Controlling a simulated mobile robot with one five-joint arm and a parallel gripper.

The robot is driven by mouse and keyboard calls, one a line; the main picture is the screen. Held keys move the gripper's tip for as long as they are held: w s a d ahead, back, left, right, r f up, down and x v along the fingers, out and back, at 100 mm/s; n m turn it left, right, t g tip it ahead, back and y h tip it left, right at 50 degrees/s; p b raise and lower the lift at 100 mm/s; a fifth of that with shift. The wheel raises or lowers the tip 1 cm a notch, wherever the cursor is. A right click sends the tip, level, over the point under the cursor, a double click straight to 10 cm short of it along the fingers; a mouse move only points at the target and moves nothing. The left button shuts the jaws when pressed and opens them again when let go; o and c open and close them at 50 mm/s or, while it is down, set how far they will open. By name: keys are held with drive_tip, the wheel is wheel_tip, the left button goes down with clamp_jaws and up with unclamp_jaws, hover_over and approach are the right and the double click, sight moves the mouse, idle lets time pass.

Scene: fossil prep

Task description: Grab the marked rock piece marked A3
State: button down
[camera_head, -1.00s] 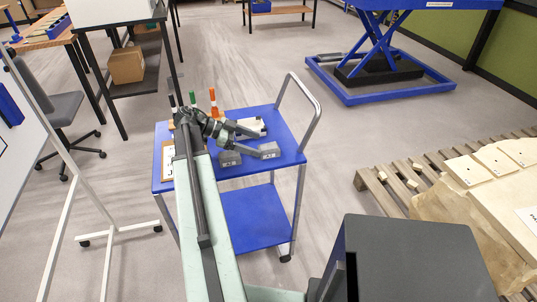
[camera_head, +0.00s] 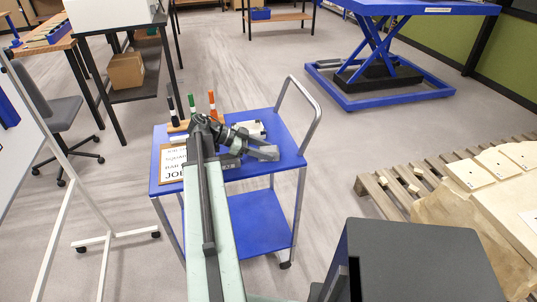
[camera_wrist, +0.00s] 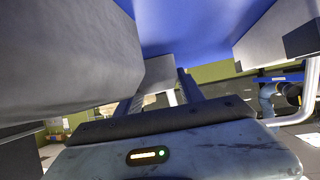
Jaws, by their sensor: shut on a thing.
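Cream rock pieces with small dark marks lie on the big pale rock at the right: a left one (camera_head: 469,172), a middle one (camera_head: 497,163) and a right one (camera_head: 521,154). The marks are too small to read, so I cannot tell which is A3. My gripper (camera_head: 264,153) is far from them, low over the blue cart top. It is shut on a grey block, whose outline merges with the jaws. In the wrist view large grey surfaces crowd both sides of my gripper (camera_wrist: 165,90); no marking shows there.
The blue cart (camera_head: 242,172) carries a clipboard (camera_head: 173,164), upright markers (camera_head: 191,104) and a second grey block (camera_head: 228,163), partly hidden. A wooden pallet (camera_head: 383,194) lies under the rock. A whiteboard stand (camera_head: 82,180) is at the left. Floor is clear between cart and pallet.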

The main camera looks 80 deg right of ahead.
sight(265, 149)
wheel_tip(265, 149, up, 10)
drive_tip(key=p, duration=1)
drive_tip(key=shift+r, duration=0.15)
